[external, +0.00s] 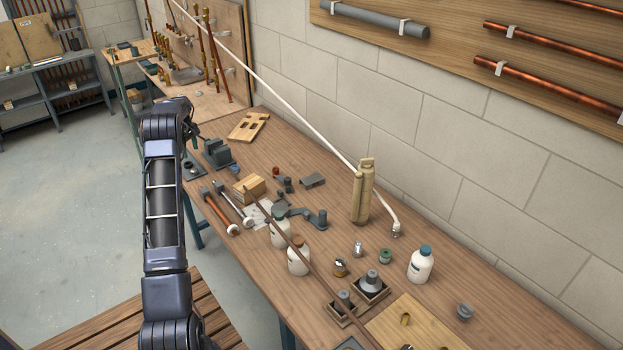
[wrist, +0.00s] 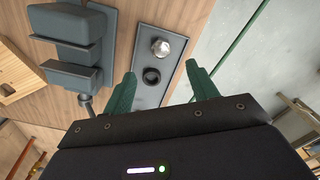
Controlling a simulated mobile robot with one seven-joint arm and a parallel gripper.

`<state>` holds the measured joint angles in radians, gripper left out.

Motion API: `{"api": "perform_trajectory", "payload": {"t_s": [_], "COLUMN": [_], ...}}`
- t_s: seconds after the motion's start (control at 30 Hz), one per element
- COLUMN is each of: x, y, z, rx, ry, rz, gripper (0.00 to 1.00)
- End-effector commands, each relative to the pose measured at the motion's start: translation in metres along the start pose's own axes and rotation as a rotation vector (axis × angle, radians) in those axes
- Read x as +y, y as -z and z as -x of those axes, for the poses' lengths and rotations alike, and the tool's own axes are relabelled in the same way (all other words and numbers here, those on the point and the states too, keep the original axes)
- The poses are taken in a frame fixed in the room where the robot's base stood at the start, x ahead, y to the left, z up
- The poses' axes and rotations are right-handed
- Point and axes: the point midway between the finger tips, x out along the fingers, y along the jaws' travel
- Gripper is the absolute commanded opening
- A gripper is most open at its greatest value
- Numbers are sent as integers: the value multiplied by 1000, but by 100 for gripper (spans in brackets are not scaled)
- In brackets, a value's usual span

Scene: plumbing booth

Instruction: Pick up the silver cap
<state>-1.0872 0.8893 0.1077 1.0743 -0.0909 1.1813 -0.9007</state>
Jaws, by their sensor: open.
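A shiny silver cap (wrist: 160,47) sits on a grey plate (wrist: 176,77) in the wrist view. A dark ring or socket (wrist: 151,76) is on the same plate, nearer my gripper. My gripper (wrist: 162,76) is open and empty, its two green fingers above the plate's near end. The cap lies beyond the fingertips, between their lines, and nothing touches it. In the external view the plate (external: 194,170) lies at the bench's left edge, beside the vise. The cap is too small to tell there, and my fingers are hard to make out.
A dark vise (wrist: 75,45) stands close left of the plate in the wrist view; it also shows in the external view (external: 218,153). A wooden block with holes (external: 248,126) lies behind it. Bottles, tools and fittings crowd the bench (external: 310,155) toward the front right.

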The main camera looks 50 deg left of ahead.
Motion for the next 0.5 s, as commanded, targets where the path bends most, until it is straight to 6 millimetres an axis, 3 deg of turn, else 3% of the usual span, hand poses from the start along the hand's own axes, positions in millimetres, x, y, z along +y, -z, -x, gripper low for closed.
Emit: {"api": "perform_trajectory", "payload": {"t_s": [0.17, 0.5], "x": [0, -1], "y": [3, 3], "z": [-12, -55], "rx": [-1, -1], "ry": [2, 2], "rz": [5, 5], "gripper": [58, 58]}}
